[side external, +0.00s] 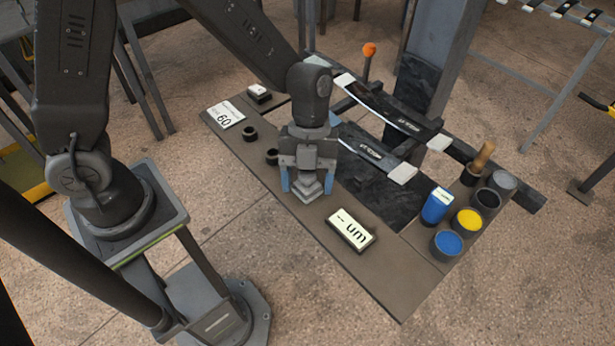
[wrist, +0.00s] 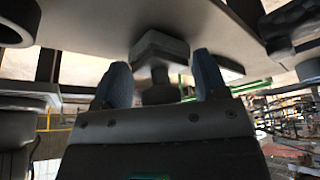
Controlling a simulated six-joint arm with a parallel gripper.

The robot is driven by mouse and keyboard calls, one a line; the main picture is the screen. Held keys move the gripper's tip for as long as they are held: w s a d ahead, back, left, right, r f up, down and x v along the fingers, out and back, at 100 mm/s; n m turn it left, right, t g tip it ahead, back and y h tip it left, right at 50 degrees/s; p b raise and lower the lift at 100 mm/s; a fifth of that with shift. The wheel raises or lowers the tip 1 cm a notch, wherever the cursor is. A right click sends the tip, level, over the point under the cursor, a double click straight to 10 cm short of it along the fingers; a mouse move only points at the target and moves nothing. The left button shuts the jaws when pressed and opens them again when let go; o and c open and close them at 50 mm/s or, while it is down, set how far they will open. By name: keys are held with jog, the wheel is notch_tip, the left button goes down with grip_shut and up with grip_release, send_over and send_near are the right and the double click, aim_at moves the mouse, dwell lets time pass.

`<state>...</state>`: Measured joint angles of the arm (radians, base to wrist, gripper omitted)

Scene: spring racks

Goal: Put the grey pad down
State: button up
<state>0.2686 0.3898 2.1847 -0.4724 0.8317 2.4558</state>
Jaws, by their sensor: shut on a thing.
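The grey pad (side external: 309,188) is a small stepped block with a stem, held between the blue fingertips of my gripper (side external: 308,182) in the side view. In the wrist view the pad (wrist: 160,47) shows as a grey square block on a dark round stem, between the two blue fingers of my gripper (wrist: 163,80). My gripper is shut on the stem. The pad is over or at the brown board (side external: 400,290); whether it touches the board I cannot tell.
A white display box (side external: 350,230) stands right of the pad. Two small black rings (side external: 250,134) and a white "60" card (side external: 225,114) lie to the left. Dark leaf springs (side external: 400,120) lie behind.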

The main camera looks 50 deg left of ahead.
jog(key=o, duration=0.9)
jog(key=shift+f, duration=0.1)
jog(key=shift+o, duration=0.2)
jog(key=v, duration=1.2)
jog(key=s+a+r+n+t+y, duration=0.1)
jog(key=s+a+r+n+t, duration=0.3)
jog(key=n, duration=0.9)
jog(key=s+a+r+n+t+y, duration=0.2)
jog(key=s+a+r+n+t, duration=0.2)
jog(key=n, duration=1)
jog(key=shift+s+a+t, duration=0.4)
jog(key=shift+s+a, duration=0.8)
jog(key=shift+s, duration=0.8)
